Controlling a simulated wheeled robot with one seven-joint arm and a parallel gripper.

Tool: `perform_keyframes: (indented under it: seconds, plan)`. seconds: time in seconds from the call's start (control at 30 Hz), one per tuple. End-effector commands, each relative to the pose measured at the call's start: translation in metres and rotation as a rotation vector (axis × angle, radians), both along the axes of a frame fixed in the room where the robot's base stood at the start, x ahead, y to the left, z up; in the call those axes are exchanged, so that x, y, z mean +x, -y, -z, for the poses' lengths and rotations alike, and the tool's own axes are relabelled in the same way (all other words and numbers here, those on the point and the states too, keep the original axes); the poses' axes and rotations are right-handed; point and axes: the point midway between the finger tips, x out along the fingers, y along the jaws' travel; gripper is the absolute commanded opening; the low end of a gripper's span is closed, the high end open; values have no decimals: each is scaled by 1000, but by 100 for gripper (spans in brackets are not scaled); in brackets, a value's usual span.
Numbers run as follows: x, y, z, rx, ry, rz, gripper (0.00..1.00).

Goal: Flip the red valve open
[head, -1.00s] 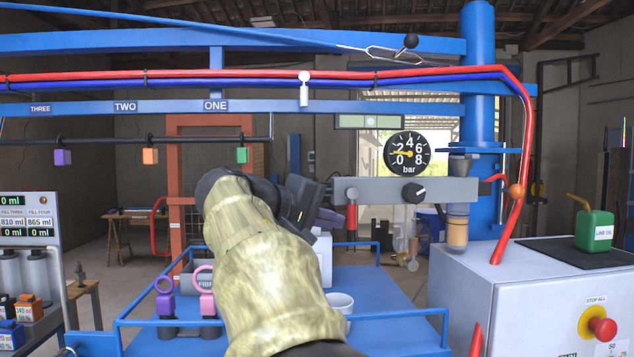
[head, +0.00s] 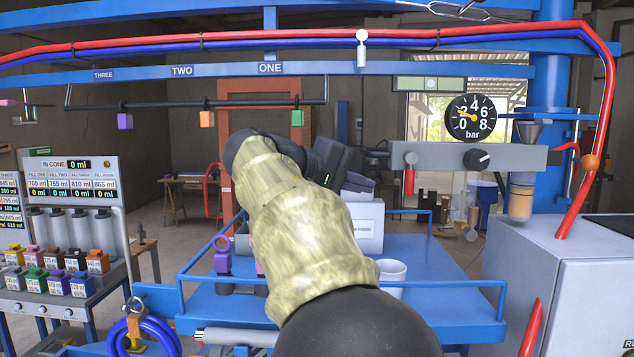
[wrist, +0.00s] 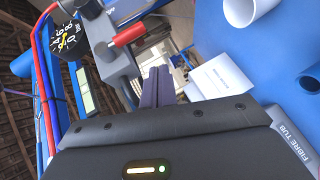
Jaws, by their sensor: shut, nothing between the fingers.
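The red valve handle (head: 409,180) hangs down from the left part of a grey bar (head: 440,157) below the pressure gauge (head: 472,117). In the wrist view the red handle (wrist: 130,32) lies above and left of my fingertips, with a visible gap. My gripper (head: 358,183) is left of the handle in the head view, partly hidden behind my forearm. Its purple fingers (wrist: 158,75) are together and hold nothing. The gauge needle points near 2.
A black knob (head: 478,159) sits right of the handle on the bar. Below are a blue railed table (head: 440,300), a white box (head: 368,222) and a white cup (head: 391,272). A grey cabinet (head: 540,270) stands right. Dispensers (head: 70,235) stand left.

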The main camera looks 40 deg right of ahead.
Motion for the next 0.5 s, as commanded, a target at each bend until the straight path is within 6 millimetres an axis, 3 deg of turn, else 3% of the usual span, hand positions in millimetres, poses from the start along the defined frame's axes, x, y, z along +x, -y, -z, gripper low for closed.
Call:
perform_keyframes:
  seconds: [0.3,0.5]
  plan:
    - [9,-66,3,-2,2,-7,0]
    - [13,-91,2,0,1,-6,0]
